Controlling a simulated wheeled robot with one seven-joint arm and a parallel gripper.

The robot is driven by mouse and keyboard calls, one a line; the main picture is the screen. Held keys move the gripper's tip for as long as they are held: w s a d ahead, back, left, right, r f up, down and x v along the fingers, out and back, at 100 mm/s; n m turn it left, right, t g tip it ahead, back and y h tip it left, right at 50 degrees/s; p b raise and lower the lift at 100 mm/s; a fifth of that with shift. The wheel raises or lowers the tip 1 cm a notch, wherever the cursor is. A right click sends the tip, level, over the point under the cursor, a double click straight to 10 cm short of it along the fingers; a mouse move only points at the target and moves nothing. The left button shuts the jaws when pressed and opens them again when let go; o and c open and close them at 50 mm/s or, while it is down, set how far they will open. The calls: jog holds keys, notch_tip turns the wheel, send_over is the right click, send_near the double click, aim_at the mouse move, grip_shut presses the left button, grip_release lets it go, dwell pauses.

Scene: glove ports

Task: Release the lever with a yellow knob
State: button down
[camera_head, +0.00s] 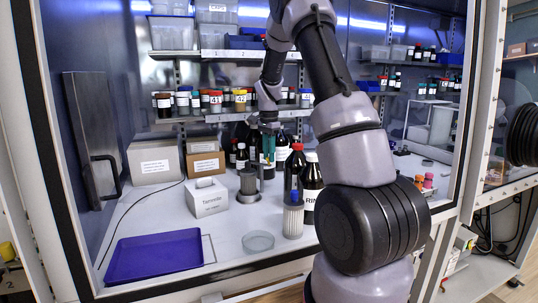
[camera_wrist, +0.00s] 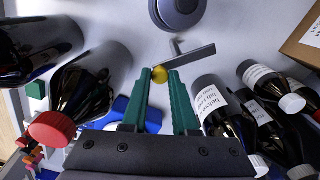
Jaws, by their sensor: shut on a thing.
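The yellow knob (camera_wrist: 160,74) sits between the green fingertips of my gripper (camera_wrist: 160,77) in the wrist view. The knob is on the end of a flat grey lever (camera_wrist: 190,54), which runs off to the right beside a round grey device (camera_wrist: 182,10). My gripper is shut on the knob. In the head view my gripper (camera_head: 268,152) reaches down among the bottles, and the grey device (camera_head: 248,184) stands on the bench just below and left of it. The knob cannot be made out in the head view.
Dark bottles crowd my gripper: a red-capped one (camera_wrist: 80,100) on the left and white-capped ones (camera_wrist: 222,112) on the right. A white box (camera_head: 207,198), a glass dish (camera_head: 257,242) and a blue tray (camera_head: 153,256) stand in front.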

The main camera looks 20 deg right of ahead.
dwell(0.3)
jog(key=c, duration=0.7)
grip_release()
jog(key=shift+r, duration=0.1)
notch_tip(320, 180, up, 11)
jog(key=s+a+r+n+t+y, duration=0.1)
jog(key=s+a+r+n+t, duration=0.2)
jog(key=s, duration=0.5)
jog(key=s+a+r+n, duration=0.2)
jog(key=s+r, duration=0.3)
jog(key=s, duration=0.3)
jog(key=s+a+r+n+t+y, duration=0.1)
jog(key=s+a+r+n+t, duration=0.2)
jog(key=s, duration=0.5)
jog(key=s+a+n+t, duration=0.1)
jog(key=s+a+n, duration=0.1)
jog(key=s, duration=0.6)
jog(key=shift+f, duration=0.45)
